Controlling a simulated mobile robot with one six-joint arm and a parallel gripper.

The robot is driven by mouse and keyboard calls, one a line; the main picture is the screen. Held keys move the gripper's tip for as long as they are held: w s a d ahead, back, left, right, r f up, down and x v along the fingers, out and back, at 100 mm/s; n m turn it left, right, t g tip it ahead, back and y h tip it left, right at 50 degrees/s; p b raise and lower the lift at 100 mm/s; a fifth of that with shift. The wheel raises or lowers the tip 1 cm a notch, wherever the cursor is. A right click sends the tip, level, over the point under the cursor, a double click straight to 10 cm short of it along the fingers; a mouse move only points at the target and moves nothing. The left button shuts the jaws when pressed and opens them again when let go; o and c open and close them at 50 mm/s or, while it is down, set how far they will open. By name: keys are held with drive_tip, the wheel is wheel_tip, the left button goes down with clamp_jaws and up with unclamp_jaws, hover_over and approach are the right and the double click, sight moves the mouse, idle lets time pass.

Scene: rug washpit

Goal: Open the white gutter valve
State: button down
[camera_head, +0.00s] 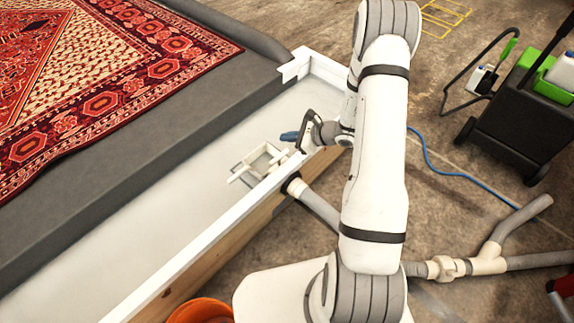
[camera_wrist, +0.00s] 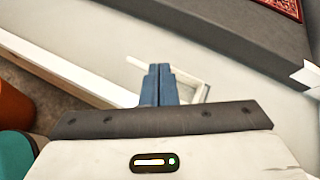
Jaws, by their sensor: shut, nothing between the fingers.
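A pale square fitting (camera_head: 262,160) with a white bar (camera_head: 241,173) at its left side is set in the gutter floor, and I take it for the white gutter valve. It also shows in the wrist view (camera_wrist: 190,80), partly hidden behind my fingers. My gripper (camera_head: 288,136) is over the gutter, just above and beyond the fitting in the head view, with its blue fingers pointing left. In the wrist view the two blue fingers (camera_wrist: 160,72) are together with nothing between them. I cannot tell the height gap, and no contact shows.
The gutter's white outer wall (camera_head: 200,241) runs diagonally beside the fitting. A grey pipe (camera_head: 318,207) joins this wall from outside. A red patterned rug (camera_head: 110,85) lies on the grey platform (camera_head: 120,145). An orange bucket (camera_head: 200,311) stands at the bottom, and a black cart (camera_head: 520,115) at right.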

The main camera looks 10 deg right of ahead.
sight(289, 163)
drive_tip(key=d+f+m+t+h+b, duration=0.1)
drive_tip(key=d+f+m+h+b, duration=0.15)
drive_tip(key=f, duration=0.65)
drive_tip(key=d+f+m+t+h+b, duration=0.15)
drive_tip(key=d+f+m, duration=0.25)
drive_tip(key=f, duration=0.4)
drive_tip(key=shift+y, duration=0.4)
drive_tip(key=x, duration=0.3)
drive_tip(key=b+x, duration=0.1)
drive_tip(key=x, duration=0.3)
drive_tip(key=b+x, duration=0.1)
drive_tip(key=x, duration=0.2)
drive_tip(key=shift+w+d+f, duration=0.15)
drive_tip(key=shift+w+f, duration=0.05)
drive_tip(key=shift+w, duration=0.2)
drive_tip(key=shift+r, duration=0.1)
wheel_tip(289, 163, up, 5)
drive_tip(key=shift+r+p, duration=0.2)
drive_tip(key=shift+p, duration=0.65)
drive_tip(key=shift+f, duration=0.1)
drive_tip(key=shift+d, duration=0.1)
